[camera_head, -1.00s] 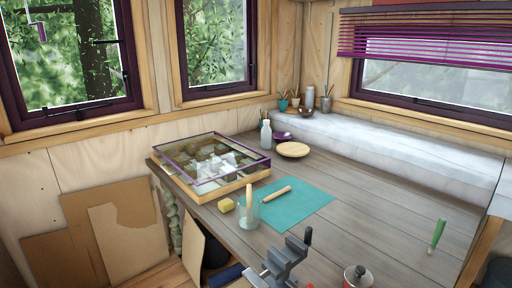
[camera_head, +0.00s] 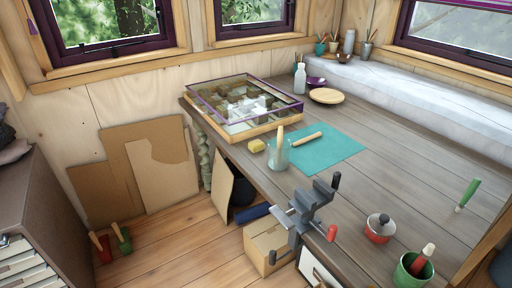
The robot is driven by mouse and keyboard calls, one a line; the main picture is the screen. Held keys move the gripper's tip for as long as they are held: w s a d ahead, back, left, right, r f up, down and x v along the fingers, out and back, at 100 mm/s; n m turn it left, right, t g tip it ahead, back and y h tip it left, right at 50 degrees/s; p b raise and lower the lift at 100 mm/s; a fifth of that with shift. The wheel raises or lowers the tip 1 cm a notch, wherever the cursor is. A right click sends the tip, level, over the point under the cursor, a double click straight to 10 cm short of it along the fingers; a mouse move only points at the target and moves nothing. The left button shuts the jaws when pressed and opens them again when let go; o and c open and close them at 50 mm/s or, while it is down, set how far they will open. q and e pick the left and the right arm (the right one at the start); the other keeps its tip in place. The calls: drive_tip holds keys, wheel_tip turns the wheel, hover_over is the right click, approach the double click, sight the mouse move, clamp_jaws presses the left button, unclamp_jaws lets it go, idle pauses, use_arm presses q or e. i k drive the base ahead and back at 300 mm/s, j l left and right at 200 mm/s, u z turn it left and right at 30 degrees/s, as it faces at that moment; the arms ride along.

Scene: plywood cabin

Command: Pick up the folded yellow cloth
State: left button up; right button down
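A small yellow block-like item (camera_head: 257,146), which looks like the folded yellow cloth, lies on the wooden workbench (camera_head: 385,170) near its left edge. Neither of my grippers shows in the head view.
A grey vise (camera_head: 312,200) is at the bench's front edge. Cardboard sheets (camera_head: 160,165) lean at the wall.

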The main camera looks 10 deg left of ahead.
sight(255, 146)
drive_tip(key=i+j+u, duration=0.65)
drive_tip(key=u, duration=0.2)
drive_tip(key=i+u, duration=0.4)
drive_tip(key=i+j+z, duration=0.2)
drive_tip(key=i+z, duration=0.25)
drive_tip(key=i+j+z, duration=0.35)
drive_tip(key=i+z, duration=0.15)
drive_tip(key=i, duration=0.05)
